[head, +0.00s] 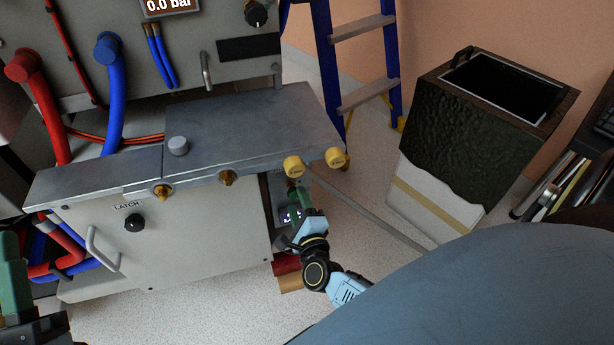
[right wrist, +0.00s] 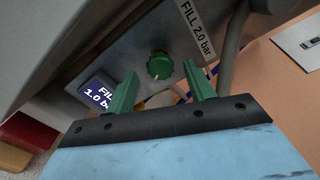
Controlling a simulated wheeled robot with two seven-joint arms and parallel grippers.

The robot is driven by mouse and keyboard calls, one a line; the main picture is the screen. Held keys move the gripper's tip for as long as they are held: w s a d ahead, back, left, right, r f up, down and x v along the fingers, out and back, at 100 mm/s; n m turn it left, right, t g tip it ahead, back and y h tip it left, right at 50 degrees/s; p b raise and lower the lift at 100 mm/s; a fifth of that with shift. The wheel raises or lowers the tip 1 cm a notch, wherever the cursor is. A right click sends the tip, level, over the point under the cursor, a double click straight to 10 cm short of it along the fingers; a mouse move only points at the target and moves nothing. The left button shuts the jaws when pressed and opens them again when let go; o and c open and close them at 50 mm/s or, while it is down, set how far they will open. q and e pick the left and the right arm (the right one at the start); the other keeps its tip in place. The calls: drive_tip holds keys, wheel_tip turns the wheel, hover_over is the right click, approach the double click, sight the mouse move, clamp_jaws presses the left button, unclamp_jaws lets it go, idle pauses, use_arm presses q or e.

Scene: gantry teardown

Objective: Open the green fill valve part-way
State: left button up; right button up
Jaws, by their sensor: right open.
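The green fill valve is a small round ribbed knob (right wrist: 160,65) on a grey panel in the right wrist view. It sits just beyond and between the fingertips of my right gripper (right wrist: 160,84), which is open; the fingers appear apart from the knob. In the head view my right gripper (head: 294,197) is at the right end of the grey cabinet, below its top, and I cannot make out the knob there. A label beside the knob reads "FILL 2.0 bar" (right wrist: 196,28). A small display (right wrist: 98,92) shows about "1.0 ba", partly cut off. My left gripper (head: 12,278) shows only partly at the lower left.
The cabinet (head: 190,235) has a latch knob (head: 135,223) and yellow caps (head: 294,166) at its top edge. A blue ladder (head: 325,60) and a dark bin (head: 450,130) stand behind. A hose (right wrist: 236,45) runs beside the panel. Open floor lies right of the cabinet.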

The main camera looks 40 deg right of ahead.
use_arm(q)
wheel_tip(320, 180, down, 7)
drive_tip(key=w+g+y+p, duration=0.2)
drive_tip(key=g, duration=0.3)
drive_tip(key=shift+a, duration=0.2)
use_arm(e)
drive_tip(key=v, duration=0.9)
drive_tip(key=shift+s, duration=0.4)
use_arm(q)
drive_tip(key=shift+w+r, duration=0.1)
use_arm(e)
drive_tip(key=shift+a, duration=0.15)
